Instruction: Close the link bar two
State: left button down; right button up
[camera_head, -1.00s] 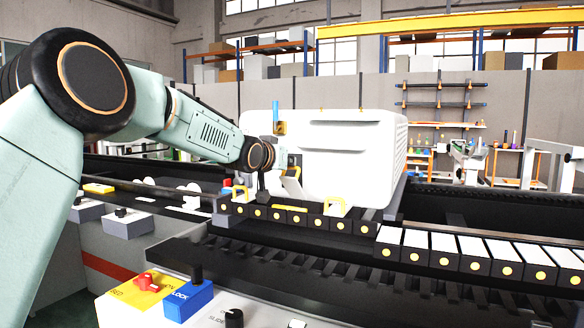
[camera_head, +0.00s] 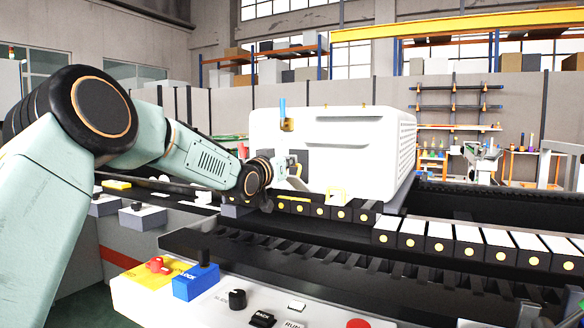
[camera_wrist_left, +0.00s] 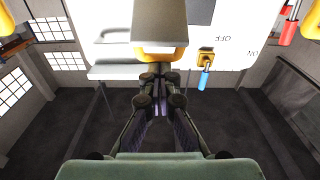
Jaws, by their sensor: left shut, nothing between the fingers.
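The white machine (camera_head: 345,155) stands on a dark rail behind the row of black blocks.
A blue lever (camera_wrist_left: 205,78) and a red lever (camera_wrist_left: 288,28) stick out near the left gripper. White-topped blocks (camera_head: 440,230) line the rail at right. A panel with a red knob (camera_head: 159,265) and a blue lock block (camera_head: 195,280) is in the foreground.

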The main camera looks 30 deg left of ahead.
pick_arm(q)
jog(key=shift+s+f+t+b, duration=0.25)
jog(key=shift+f+b, duration=0.2)
jog(key=shift+b, duration=0.15)
jog(key=shift+s+f+t+b, duration=0.25)
jog(key=shift+f+b, duration=0.2)
jog(key=shift+b, duration=0.15)
jog(key=shift+s+f, duration=0.9)
jog(key=shift+f, duration=0.1)
pick_arm(e)
jog(key=f, duration=0.3)
jog(key=shift+s+a, duration=0.2)
jog(key=shift+s, duration=0.2)
pick_arm(q)
jog(key=shift+w, duration=0.1)
pick_arm(e)
jog(key=shift+r, duration=0.1)
